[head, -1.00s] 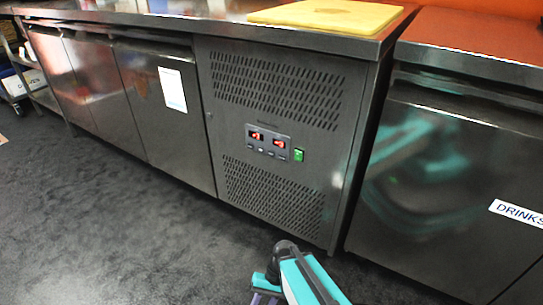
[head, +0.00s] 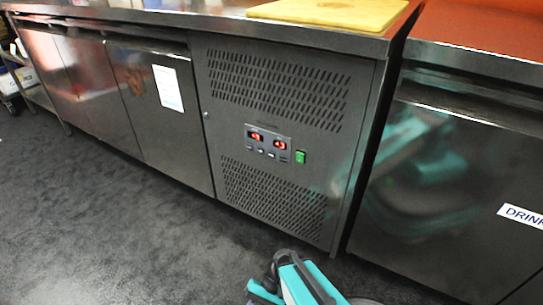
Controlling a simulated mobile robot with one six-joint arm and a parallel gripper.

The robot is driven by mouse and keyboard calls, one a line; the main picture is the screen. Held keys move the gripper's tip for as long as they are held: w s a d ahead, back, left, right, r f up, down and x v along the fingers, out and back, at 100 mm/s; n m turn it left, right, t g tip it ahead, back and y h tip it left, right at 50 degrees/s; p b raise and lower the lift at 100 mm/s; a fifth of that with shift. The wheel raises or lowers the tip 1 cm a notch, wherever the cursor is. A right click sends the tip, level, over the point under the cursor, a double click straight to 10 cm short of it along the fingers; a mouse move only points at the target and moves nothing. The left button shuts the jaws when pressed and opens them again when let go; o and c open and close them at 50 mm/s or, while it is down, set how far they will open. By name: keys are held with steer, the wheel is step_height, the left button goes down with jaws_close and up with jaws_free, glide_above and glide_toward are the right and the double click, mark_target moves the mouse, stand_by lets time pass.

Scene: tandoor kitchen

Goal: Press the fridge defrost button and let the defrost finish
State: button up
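The fridge (head: 160,115) is a long steel counter unit with several doors and a vented panel at its right end. On that panel is a small control panel (head: 268,143) with two red digital displays and a row of small buttons beneath them. Which button is the defrost one is too small to read. A green switch (head: 300,157) sits just right of the control panel. My teal and dark arm shows at the bottom centre, low in front of the panel and apart from it.
A yellow cutting board (head: 330,12) lies on the countertop above the panel. A second steel cabinet (head: 450,190) with a DRINKS label stands at the right and reflects my arm. The dark floor (head: 110,215) in front is clear.

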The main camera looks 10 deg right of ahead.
jaws_close()
stand_by(1.9)
